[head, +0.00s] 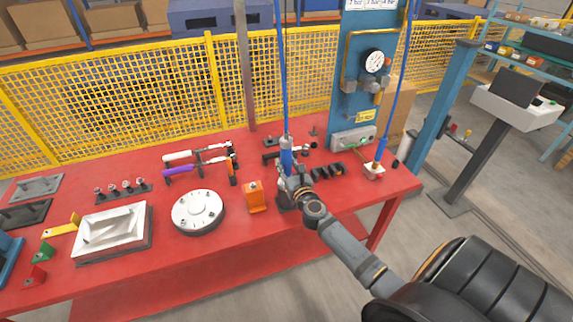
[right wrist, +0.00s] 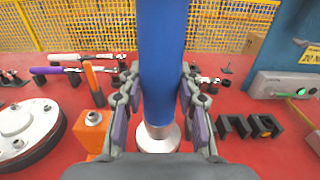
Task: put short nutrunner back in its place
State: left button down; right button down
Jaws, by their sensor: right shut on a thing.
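The short nutrunner (head: 287,159) has a blue body with a silver top, and a blue hose rises from it. My right gripper (head: 290,183) is shut on it and holds it upright over the right half of the red table. In the right wrist view the fingers (right wrist: 160,108) press on both sides of the blue body (right wrist: 162,60). Its silver lower end meets a pale round piece; whether that is part of the tool or a seat below it I cannot tell. A dark block (head: 284,201) shows under the gripper, mostly hidden. My left gripper is out of view.
On the red table (head: 240,238), an orange block (head: 255,197) and a round white flange (head: 197,210) are left of the gripper. Black holders (head: 327,171) are close on its right. A second blue tool (head: 381,152) hangs farther right. Wrenches (head: 195,160) lie behind.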

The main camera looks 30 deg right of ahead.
jog(key=c, duration=0.8)
grip_release()
jog(key=shift+c, duration=0.2)
jog(key=shift+s+f, duration=0.1)
jog(key=shift+f, duration=0.15)
jog(key=v, duration=1.2)
jog(key=shift+r, duration=0.2)
